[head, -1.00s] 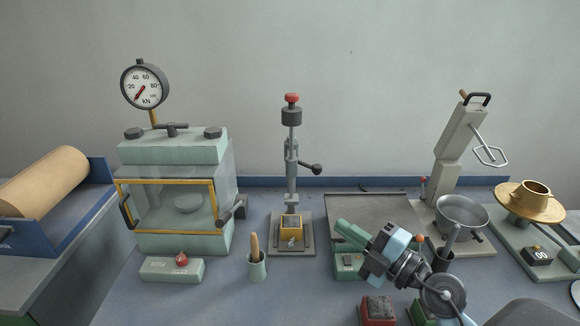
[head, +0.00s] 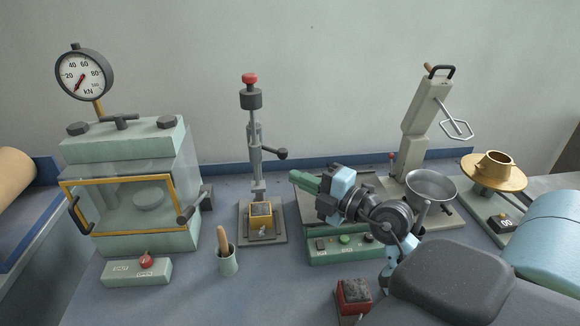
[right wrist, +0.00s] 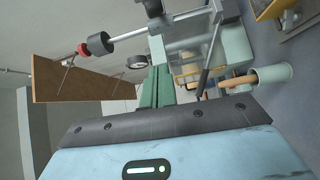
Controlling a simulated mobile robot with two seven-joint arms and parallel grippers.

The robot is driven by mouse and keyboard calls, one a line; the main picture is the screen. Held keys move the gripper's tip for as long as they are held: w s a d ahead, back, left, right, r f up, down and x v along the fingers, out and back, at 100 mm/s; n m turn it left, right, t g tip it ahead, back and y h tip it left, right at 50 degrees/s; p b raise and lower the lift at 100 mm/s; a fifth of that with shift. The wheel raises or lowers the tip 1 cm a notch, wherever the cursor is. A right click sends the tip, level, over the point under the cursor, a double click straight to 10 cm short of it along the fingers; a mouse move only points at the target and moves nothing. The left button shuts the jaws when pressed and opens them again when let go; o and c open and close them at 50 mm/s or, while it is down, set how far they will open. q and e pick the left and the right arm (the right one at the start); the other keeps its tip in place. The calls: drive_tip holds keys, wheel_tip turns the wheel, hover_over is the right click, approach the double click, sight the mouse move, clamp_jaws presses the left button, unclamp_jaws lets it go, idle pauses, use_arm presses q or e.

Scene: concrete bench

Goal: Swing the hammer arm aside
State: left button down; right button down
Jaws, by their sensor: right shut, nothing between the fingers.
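The hammer stand (head: 252,150) is an upright grey rod with a red knob (head: 249,78) and a dark weight (head: 250,99). A short side lever with a black end (head: 281,153) sticks out to the right. Below it, a yellow mould (head: 261,217) sits on the stand's base. My right gripper (head: 297,179) has green fingers, shut and empty, right of the stand and a little below the lever in the head view. In the right wrist view its fingers (right wrist: 155,88) point toward the sideways-looking rod and red knob (right wrist: 83,49). My left gripper is not in view.
A press (head: 130,205) with a yellow-framed door and a dial gauge (head: 84,75) stands left. A cup (head: 228,262) with a wooden-handled tool stands in front. A control box (head: 343,247) lies under my right arm. A metal bowl (head: 431,186) and a red block (head: 353,294) are further right.

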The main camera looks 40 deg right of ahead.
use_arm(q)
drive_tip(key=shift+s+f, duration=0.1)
use_arm(e)
drive_tip(key=w+d, duration=0.1)
drive_tip(key=w, duration=0.8)
drive_tip(key=shift+d, duration=0.25)
drive_tip(key=shift+s, duration=0.1)
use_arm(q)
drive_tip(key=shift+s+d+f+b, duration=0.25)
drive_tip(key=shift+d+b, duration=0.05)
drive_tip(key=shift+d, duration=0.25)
use_arm(e)
drive_tip(key=shift+d+n+y, duration=0.4)
drive_tip(key=shift+d+y, duration=0.05)
drive_tip(key=shift+y, duration=0.15)
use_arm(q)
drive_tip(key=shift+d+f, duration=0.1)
use_arm(e)
drive_tip(key=shift+d, duration=0.15)
